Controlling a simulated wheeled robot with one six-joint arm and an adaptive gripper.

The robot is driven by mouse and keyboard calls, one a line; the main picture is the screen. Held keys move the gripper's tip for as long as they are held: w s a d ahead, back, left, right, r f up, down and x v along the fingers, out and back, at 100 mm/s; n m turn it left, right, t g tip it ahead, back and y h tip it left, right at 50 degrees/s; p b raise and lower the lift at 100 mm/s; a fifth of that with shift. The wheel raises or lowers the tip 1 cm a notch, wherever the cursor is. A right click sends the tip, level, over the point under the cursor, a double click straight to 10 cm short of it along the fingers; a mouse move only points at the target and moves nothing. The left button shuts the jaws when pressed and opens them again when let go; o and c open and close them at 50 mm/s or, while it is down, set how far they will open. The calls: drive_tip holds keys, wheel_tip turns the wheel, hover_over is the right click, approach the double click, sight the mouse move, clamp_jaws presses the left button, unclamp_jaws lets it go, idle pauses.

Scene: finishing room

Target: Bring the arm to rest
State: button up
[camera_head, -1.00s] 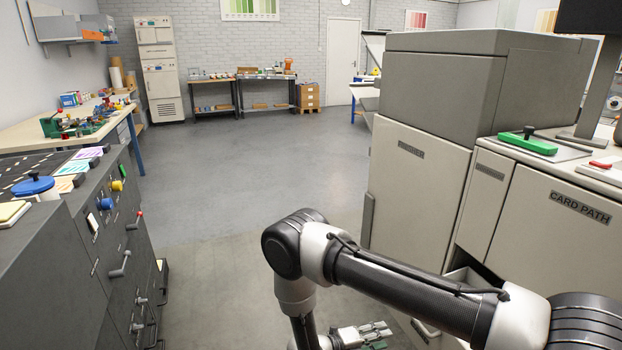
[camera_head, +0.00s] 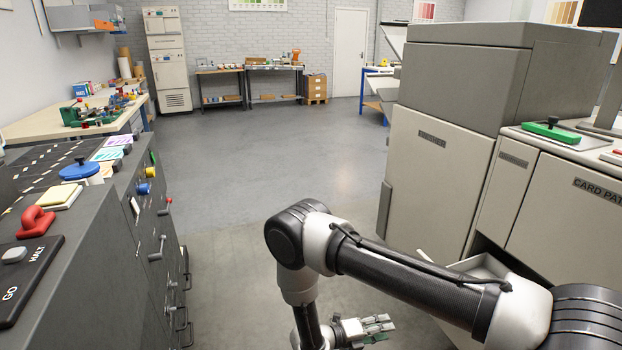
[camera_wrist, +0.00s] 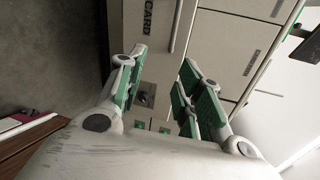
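My arm reaches in from the lower right of the head view, bends at an elbow and hangs down. My gripper (camera_head: 376,328) is low in front of the light grey cabinet machine, partly cut off by the bottom edge. In the wrist view my gripper (camera_wrist: 158,95) shows green-padded fingers spread apart, with nothing between them. Beyond the fingers are the machine's cabinet fronts (camera_wrist: 222,45).
A dark console (camera_head: 95,250) with knobs and handles stands on the left. The finisher machine (camera_head: 430,185) stands on the right, with an open drawer (camera_head: 482,266) beside my arm. The floor (camera_head: 270,160) between them is clear.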

drive_tip(key=s+d+r+m+g, duration=0.4)
drive_tip(key=s+m, duration=0.2)
drive_tip(key=m, duration=0.2)
wheel_tip(320, 180, up, 28)
drive_tip(key=s+d+m+g+y, duration=0.1)
drive_tip(key=m+g+y, duration=0.25)
drive_tip(key=m, duration=0.65)
drive_tip(key=s+f+m+g+y, duration=0.1)
drive_tip(key=s+m+g+y, duration=0.1)
drive_tip(key=m+y, duration=0.5)
drive_tip(key=s+d+r+m+t+y, duration=0.1)
drive_tip(key=s+d+r+m+t, duration=0.2)
drive_tip(key=r, duration=0.5)
drive_tip(key=s+d+r+m+t+y, duration=0.2)
drive_tip(key=s+d+r+m+t, duration=0.1)
drive_tip(key=r, duration=0.5)
drive_tip(key=s+d+r+m+t+y, duration=0.1)
drive_tip(key=s+d+r+m+t, duration=0.2)
drive_tip(key=r+m, duration=0.4)
drive_tip(key=shift+s+d+r, duration=0.5)
drive_tip(key=shift+s+d, duration=0.1)
drive_tip(key=shift+d, duration=0.2)
drive_tip(key=shift+d, duration=0.1)
